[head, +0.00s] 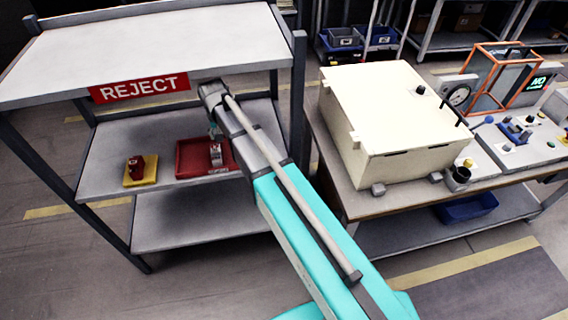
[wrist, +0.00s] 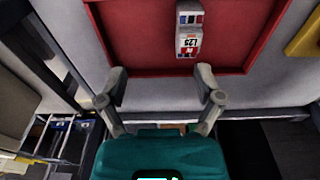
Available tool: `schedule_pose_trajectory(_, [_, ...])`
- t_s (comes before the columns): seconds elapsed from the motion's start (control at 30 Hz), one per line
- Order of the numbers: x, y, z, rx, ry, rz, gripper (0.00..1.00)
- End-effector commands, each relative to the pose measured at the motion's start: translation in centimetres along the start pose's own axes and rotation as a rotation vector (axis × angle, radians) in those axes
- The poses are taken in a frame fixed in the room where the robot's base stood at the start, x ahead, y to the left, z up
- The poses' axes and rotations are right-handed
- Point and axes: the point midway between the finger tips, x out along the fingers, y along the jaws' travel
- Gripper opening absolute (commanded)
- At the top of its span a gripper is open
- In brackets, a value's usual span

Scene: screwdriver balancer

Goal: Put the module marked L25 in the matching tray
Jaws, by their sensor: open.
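The module marked L25 (wrist: 188,38) is a small pale block with a white label, a red band and dark blue parts. It lies in the red tray (wrist: 130,45), resting on its floor. In the head view the module (head: 216,155) shows as a grey block toward the right side of the red tray (head: 190,160), on the shelf under the REJECT sign. My gripper (wrist: 162,72) is open and empty; its two fingers are apart at the tray's edge, with the module beyond them. In the head view my arm partly hides the gripper.
A yellow tray (head: 131,181) with a red object (head: 136,166) stands left of the red tray. The upper shelf (head: 150,45) overhangs both. A bench with a cream box (head: 385,110) stands to the right, with a blue bin (head: 466,208) below.

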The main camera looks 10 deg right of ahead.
Motion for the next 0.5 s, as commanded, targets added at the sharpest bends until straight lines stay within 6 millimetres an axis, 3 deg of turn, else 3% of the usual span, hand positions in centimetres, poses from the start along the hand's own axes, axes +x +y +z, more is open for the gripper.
schedule_pose_trajectory(0.03, [-0.2, 2.1, 1.9, 0.003, -0.008, 0.002, 0.85])
schedule_pose_trajectory(0.3, [-1.0, 12.2, 11.0, -0.01, -0.057, 0.004, 0.85])
schedule_pose_trajectory(0.5, [-1.6, 17.2, 17.0, -0.022, -0.089, 0.0, 0.85])
